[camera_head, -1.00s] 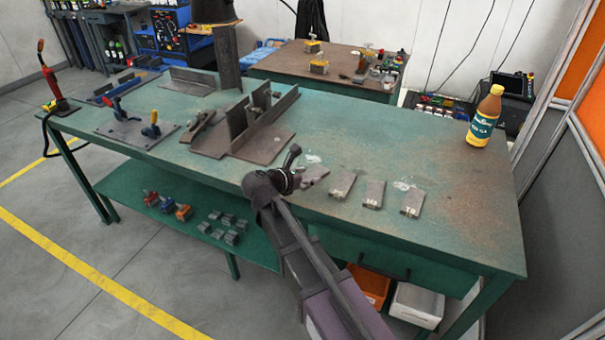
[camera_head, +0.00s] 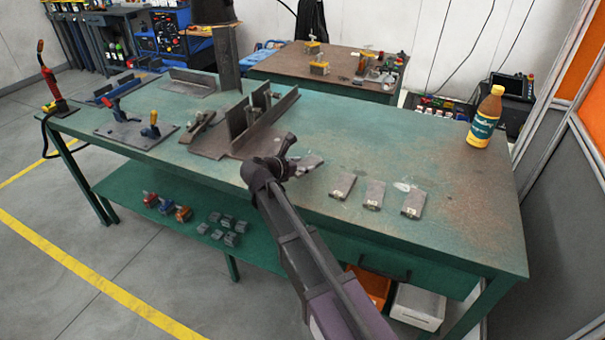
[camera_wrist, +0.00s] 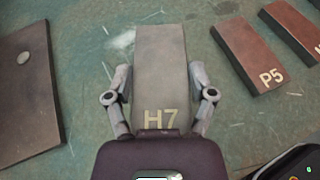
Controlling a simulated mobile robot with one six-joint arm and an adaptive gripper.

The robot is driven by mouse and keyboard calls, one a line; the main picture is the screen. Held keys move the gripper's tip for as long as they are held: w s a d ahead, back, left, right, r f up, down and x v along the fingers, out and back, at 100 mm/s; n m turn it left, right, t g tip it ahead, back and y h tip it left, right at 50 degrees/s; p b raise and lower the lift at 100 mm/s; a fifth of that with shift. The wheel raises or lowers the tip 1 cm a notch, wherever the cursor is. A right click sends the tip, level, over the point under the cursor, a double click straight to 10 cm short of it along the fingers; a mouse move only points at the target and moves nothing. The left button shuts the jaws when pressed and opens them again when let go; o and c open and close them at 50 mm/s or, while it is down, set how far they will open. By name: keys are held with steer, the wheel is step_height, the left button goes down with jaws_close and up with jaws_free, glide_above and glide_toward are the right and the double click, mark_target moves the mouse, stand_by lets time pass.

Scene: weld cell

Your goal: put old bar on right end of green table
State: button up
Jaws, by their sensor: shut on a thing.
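My gripper (camera_head: 290,168) is over the front middle of the green table (camera_head: 455,215). Its fingers are shut on a grey-brown flat bar (camera_head: 309,163), which the wrist view shows lettered H7 (camera_wrist: 160,75), with one finger on each long side. I cannot tell how high the bar is above the table top. Three similar flat bars lie in a row to its right: the nearest bar (camera_head: 343,186), a middle bar (camera_head: 374,194) and the rightmost bar (camera_head: 413,203). In the wrist view a reddish-brown bar lettered P5 (camera_wrist: 245,52) lies to the right of the held bar.
A yellow bottle (camera_head: 485,118) stands at the table's far right. Brown metal fixtures (camera_head: 245,125) stand left of my gripper, with a clamp plate (camera_head: 135,132) further left. The right end of the table top is clear in front of the bottle.

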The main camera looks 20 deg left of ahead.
mark_target(303, 178)
steer(key=shift+f+b, duration=1.55)
steer(key=shift+f, duration=0.1)
steer(key=shift+f, duration=0.1)
steer(key=o, duration=1.3)
steer(key=shift+c, duration=0.2)
steer(key=shift+s+a+r+p, duration=0.25)
steer(key=shift+s+r+p, duration=0.1)
steer(key=shift+s+r, duration=0.15)
steer(key=p+v, duration=0.4)
steer(key=v, duration=0.6)
steer(key=shift+s+a+r, duration=0.1)
steer(key=shift+s+a, duration=0.1)
steer(key=shift+s, duration=0.15)
